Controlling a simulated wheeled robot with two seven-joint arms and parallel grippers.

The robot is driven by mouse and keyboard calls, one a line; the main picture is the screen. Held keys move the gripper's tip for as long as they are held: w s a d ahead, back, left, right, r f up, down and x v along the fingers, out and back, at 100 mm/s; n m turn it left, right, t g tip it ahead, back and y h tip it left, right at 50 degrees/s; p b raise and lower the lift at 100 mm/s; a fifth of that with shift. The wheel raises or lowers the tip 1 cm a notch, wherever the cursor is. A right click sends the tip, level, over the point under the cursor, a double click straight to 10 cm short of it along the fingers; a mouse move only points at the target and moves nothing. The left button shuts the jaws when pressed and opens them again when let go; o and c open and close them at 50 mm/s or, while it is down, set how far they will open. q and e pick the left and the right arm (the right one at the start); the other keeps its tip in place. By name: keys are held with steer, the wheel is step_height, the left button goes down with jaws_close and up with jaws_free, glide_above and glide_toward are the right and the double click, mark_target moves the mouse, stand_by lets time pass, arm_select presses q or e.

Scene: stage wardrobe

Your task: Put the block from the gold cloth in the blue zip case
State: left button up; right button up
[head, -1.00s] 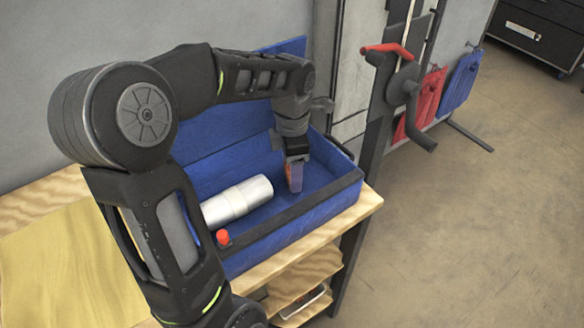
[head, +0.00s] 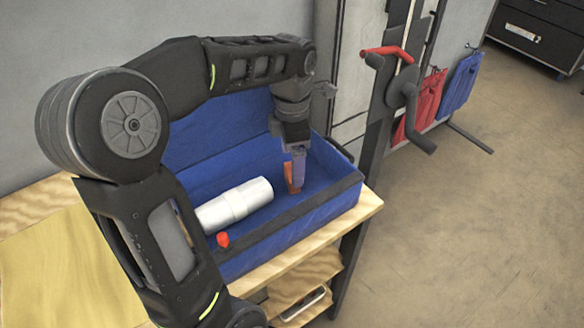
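The blue zip case (head: 318,216) stands open on the wooden bench, its lid up against the wall. The orange and purple block (head: 288,179) is upright inside its right part, its base seeming to rest on the case floor. My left gripper (head: 299,160) points down into the case, right at the block's top. Its fingers seem loosened, higher on the block than before; the gap between them is hard to see. The gold cloth (head: 60,262) lies on the bench at left, partly hidden by my arm; no block shows on its visible part. My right gripper is out of view.
A white roll (head: 236,204) lies in the case left of the block. A small red-orange piece (head: 222,240) is near the case's front left. A rack with a red-handled crank (head: 388,51) stands just right of the bench. Open floor lies further right.

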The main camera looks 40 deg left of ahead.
arm_select(q)
step_height(320, 180, up, 8)
steer(key=shift+p, duration=0.4)
steer(key=shift+f, duration=0.1)
